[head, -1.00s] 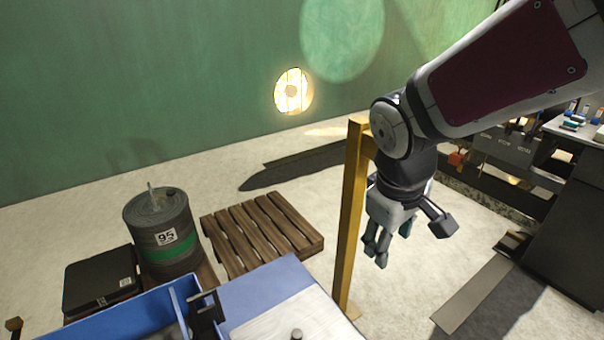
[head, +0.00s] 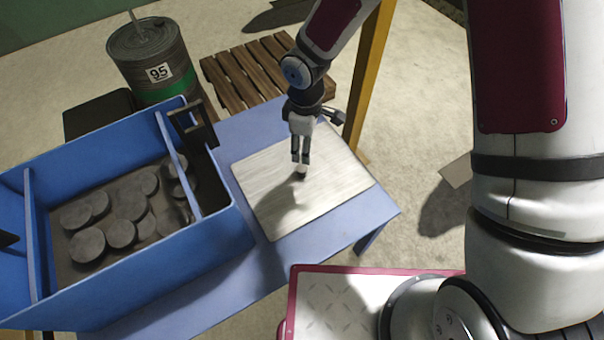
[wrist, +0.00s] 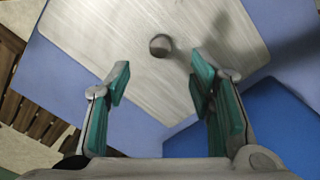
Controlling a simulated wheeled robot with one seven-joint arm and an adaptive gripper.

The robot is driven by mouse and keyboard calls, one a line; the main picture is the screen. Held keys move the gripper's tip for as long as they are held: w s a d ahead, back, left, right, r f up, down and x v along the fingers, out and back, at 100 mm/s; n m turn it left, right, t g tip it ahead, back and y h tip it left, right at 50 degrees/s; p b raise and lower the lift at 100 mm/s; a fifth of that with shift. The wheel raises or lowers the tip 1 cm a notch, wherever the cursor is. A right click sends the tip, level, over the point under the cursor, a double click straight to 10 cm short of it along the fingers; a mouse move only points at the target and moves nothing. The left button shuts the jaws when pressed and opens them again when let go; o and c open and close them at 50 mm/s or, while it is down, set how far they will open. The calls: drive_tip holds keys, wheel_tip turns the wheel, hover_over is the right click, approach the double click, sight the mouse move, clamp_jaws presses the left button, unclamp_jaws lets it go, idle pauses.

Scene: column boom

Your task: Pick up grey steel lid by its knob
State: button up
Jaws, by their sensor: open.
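The grey steel lid (head: 283,205) is a flat, brushed, square-cornered plate lying on the blue table (head: 246,134) in the head view. Its small round knob (wrist: 160,45) stands up near the middle of the lid in the wrist view. My gripper (head: 301,160) is above the lid, pointing down close to the knob, which is partly hidden behind the fingertips in the head view. In the wrist view my gripper (wrist: 160,80) is open and empty, with the knob beyond the fingertips, roughly between their lines. I cannot tell the exact height gap.
A blue divided crate (head: 245,232) with several grey discs stands left of the lid. A yellow post (head: 366,75) stands behind the table. A grey drum (head: 150,62) and a wooden pallet (head: 235,78) are behind.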

sight(302, 167)
wheel_tip(302, 167, down, 7)
drive_tip(key=shift+r+b, duration=0.15)
drive_tip(key=shift+b, duration=0.8)
drive_tip(key=f, duration=0.1)
drive_tip(key=f+b, duration=0.1)
drive_tip(key=f, duration=0.1)
drive_tip(key=f+b, duration=0.1)
drive_tip(key=f, duration=0.1)
drive_tip(key=shift+a+f, duration=0.1)
drive_tip(key=shift+a, duration=0.25)
drive_tip(key=shift+w, duration=0.1)
clamp_jaws()
